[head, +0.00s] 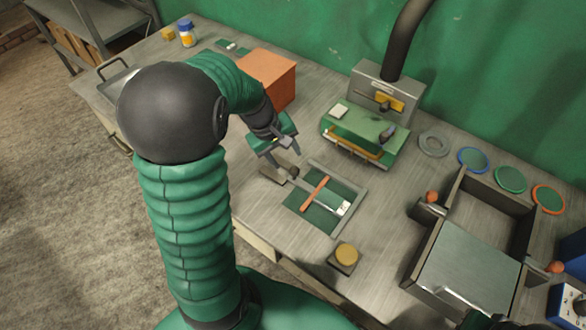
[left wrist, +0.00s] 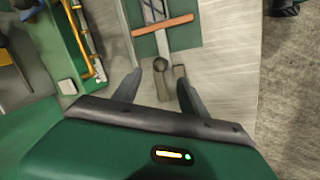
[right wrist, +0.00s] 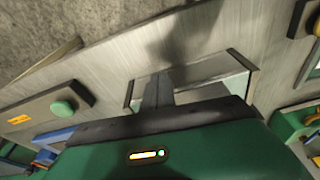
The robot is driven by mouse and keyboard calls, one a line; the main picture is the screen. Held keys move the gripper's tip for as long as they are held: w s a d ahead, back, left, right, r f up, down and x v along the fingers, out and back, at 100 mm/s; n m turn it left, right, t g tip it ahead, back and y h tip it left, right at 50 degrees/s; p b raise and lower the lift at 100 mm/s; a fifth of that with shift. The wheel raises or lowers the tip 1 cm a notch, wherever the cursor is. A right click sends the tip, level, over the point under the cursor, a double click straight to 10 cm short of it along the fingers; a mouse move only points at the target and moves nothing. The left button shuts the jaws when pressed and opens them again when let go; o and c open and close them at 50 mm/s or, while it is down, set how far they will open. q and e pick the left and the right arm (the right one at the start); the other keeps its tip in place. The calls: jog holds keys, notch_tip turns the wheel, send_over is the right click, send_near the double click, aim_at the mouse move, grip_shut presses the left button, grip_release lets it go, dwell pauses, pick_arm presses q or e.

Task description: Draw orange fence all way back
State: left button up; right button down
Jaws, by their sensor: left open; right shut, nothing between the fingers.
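The orange fence (head: 314,194) is a thin bar lying across a dark green bed (head: 325,219) in a grey frame on the bench. A grey rod runs from it to a round dark knob (head: 294,172). My left gripper (head: 287,152) is open just above and beside the knob. In the left wrist view the fence (left wrist: 162,25) crosses the rod. The knob (left wrist: 160,65) appears between the open fingertips of my left gripper (left wrist: 159,78); I cannot tell whether they touch it.
An orange block (head: 268,76) stands behind my left arm. A green-based machine (head: 365,135) stands behind the bed. A yellow-topped button box (head: 344,257) sits in front, and a grey box with orange-knobbed handles (head: 470,262) is at right.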

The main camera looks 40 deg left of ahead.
aim_at(293, 168)
pick_arm(q)
jog(key=b+x, duration=0.1)
jog(key=x, duration=0.7)
jog(key=shift+f, duration=0.1)
grip_shut()
dwell(1.0)
